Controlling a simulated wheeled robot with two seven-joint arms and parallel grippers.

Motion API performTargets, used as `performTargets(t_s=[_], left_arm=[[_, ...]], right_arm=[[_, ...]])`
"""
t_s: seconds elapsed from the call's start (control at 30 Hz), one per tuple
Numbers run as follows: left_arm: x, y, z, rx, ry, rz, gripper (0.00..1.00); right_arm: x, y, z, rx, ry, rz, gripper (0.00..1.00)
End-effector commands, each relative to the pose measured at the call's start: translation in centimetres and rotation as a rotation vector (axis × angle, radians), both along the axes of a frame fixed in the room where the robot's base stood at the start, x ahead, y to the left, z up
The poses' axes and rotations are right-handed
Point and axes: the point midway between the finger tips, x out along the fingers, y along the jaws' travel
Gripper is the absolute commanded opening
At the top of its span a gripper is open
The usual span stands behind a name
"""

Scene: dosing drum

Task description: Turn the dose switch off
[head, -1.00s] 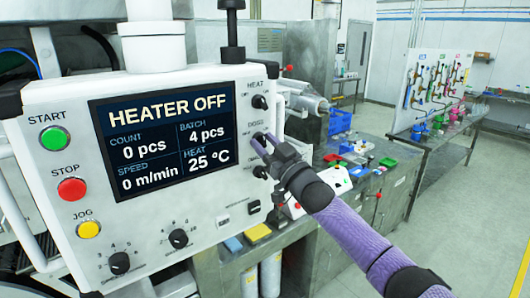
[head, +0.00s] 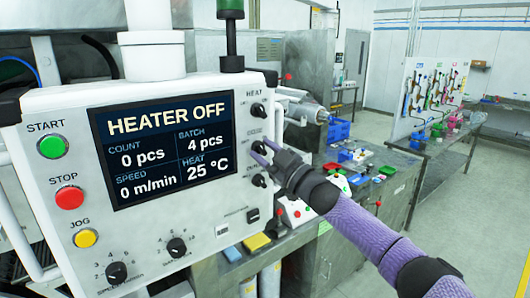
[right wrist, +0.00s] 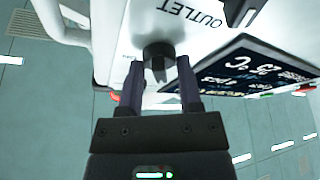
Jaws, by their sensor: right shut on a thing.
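The dose switch (head: 257,147) is a small dark knob in the column right of the screen on the white control panel (head: 150,225). My right gripper (head: 262,152) is at this knob. In the right wrist view the gripper (right wrist: 160,72) has one finger on each side of a dark knob (right wrist: 157,50) and is shut on it. The fingers partly hide the knob, and I cannot tell its exact angle. The screen (head: 162,142) reads HEATER OFF. My left gripper is not in view.
The heat switch (head: 257,110) is just above and another knob (head: 258,180) just below. START (head: 53,146), STOP (head: 69,198) and JOG (head: 85,238) buttons are at the panel's left. A bench with coloured parts stands behind my right arm. Open floor lies at right.

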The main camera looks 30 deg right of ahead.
Motion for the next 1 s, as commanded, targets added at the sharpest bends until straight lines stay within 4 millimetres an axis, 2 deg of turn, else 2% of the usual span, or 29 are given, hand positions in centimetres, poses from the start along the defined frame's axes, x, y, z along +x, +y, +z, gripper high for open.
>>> performTargets(t_s=[0.2,0.23,0.4,0.77,1.0], left_arm=[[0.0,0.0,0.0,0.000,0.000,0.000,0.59],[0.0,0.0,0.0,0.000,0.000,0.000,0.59],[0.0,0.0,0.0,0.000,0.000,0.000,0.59],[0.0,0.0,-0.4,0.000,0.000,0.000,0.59],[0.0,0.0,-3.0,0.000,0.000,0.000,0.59]], right_arm=[[0.0,0.0,0.0,-0.001,0.001,0.000,0.00],[0.0,0.0,0.0,-0.001,0.001,0.000,0.47],[0.0,0.0,0.0,0.000,0.000,0.000,0.80],[-0.6,-0.2,-0.5,0.002,0.001,0.000,0.80],[-5.2,-1.5,-2.7,-0.002,0.006,0.001,0.80]])
